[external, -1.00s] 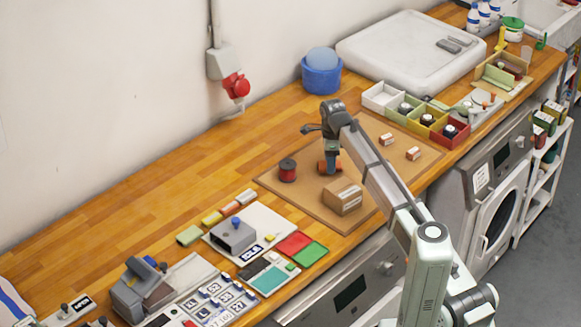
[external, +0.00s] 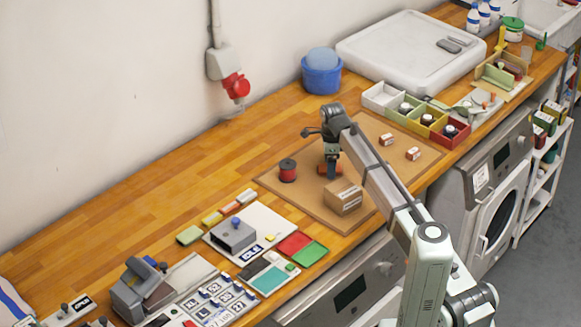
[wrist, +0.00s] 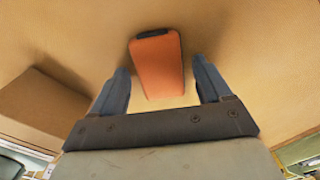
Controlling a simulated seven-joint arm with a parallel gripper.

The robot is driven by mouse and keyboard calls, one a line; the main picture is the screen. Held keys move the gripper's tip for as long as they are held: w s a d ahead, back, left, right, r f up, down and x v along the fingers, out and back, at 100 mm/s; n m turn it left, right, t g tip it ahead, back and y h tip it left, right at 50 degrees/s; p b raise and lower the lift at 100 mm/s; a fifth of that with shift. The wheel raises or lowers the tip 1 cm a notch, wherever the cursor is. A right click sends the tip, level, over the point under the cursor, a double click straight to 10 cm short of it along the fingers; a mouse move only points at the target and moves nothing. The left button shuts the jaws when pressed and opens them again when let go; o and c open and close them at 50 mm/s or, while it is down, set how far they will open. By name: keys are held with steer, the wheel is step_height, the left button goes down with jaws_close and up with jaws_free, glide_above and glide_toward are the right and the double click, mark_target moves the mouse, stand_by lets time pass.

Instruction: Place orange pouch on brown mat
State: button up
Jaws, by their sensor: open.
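The orange pouch (wrist: 160,68) with a dark end lies on the brown mat (external: 385,205), between the two fingers of my gripper (wrist: 162,88) in the wrist view. My gripper is open, with a gap on each side of the pouch. In the external view my gripper (external: 331,174) is low over the middle of the mat. The orange pouch (external: 321,169) is partly hidden there behind my fingers.
A cardboard box (external: 343,196) stands close to my gripper on the mat, and a red spool (external: 288,170) is to its left. Two small boxes (external: 386,139) lie to the right. Divided bins (external: 413,118) stand beyond the mat.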

step_height(320, 180, up, 12)
steer(key=shift+r, duration=0.15)
stand_by(0.5)
